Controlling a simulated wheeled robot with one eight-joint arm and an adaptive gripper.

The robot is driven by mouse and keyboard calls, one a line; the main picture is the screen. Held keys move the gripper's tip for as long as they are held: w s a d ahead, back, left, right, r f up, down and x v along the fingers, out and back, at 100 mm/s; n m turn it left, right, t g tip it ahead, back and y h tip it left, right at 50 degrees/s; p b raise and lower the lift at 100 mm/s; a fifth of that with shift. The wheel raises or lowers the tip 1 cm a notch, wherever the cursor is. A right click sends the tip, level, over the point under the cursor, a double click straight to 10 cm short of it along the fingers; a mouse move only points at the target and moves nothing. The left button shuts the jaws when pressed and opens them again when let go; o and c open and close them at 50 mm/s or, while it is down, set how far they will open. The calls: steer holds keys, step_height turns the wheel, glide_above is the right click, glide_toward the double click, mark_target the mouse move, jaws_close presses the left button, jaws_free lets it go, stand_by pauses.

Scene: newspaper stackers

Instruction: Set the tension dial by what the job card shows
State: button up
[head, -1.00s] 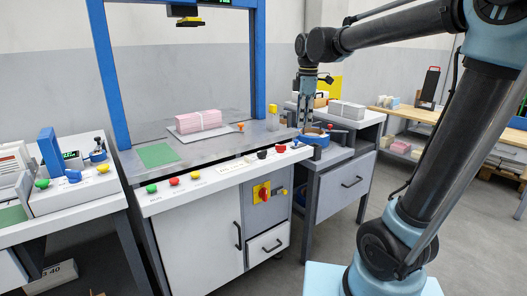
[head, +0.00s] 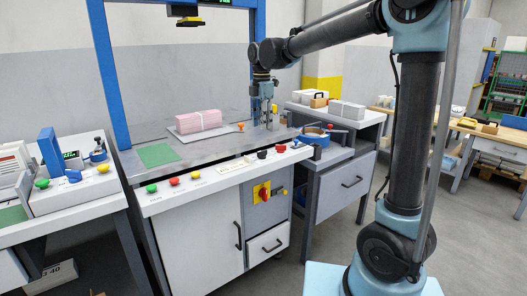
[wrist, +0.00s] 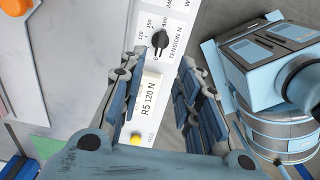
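The tension dial (wrist: 160,39) is a black knob on a white panel in the wrist view, labelled "TENSION N" with a printed scale around it. Its exact setting is too small to read surely. The job card (wrist: 150,93) lies beside it and reads "R5 120 N". My gripper (wrist: 163,64) is open and empty, its fingers spread to either side of the card and just short of the dial.
The control strip (head: 215,171) carries several coloured buttons; a yellow button (wrist: 135,138) is near the card. A pink bundle (head: 198,121) lies on the bench under the blue frame (head: 108,75). A side cabinet (head: 340,185) with a tape roll stands at right.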

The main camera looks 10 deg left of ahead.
mark_target(263, 151)
step_height(263, 151, down, 12)
steer(key=shift+f, duration=0.1)
stand_by(0.4)
steer(key=shift+c, duration=0.2)
jaws_close()
steer(key=shift+d, duration=0.15)
